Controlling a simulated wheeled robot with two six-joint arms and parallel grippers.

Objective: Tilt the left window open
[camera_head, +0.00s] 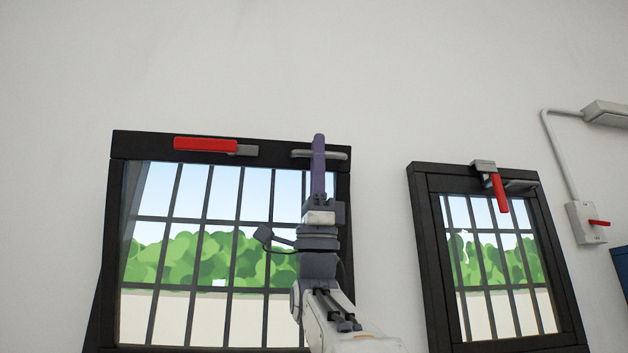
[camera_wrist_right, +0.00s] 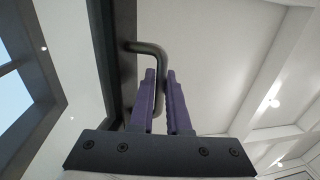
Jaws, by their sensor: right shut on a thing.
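The left window (camera_head: 132,247) has a black frame with dark bars. Its red latch lever (camera_head: 205,144) lies level along the top rail. A grey bar handle (camera_head: 336,155) sits at the right end of that rail. My right gripper (camera_head: 319,142) reaches up in front of the window, its purple fingers at the bar handle. In the right wrist view the bent handle (camera_wrist_right: 146,47) runs down between the two fingers of my right gripper (camera_wrist_right: 161,76), which is shut on it. A dark wedge shows along the frame's lower left side; I cannot tell the tilt exactly. My left gripper is not in view.
A second window (camera_head: 425,250) stands to the right, its red lever (camera_head: 500,193) hanging down. Further right are a wall box (camera_head: 584,222) with a small red lever, a grey conduit (camera_head: 558,150) and a lamp (camera_head: 607,112). The wall above the windows is bare.

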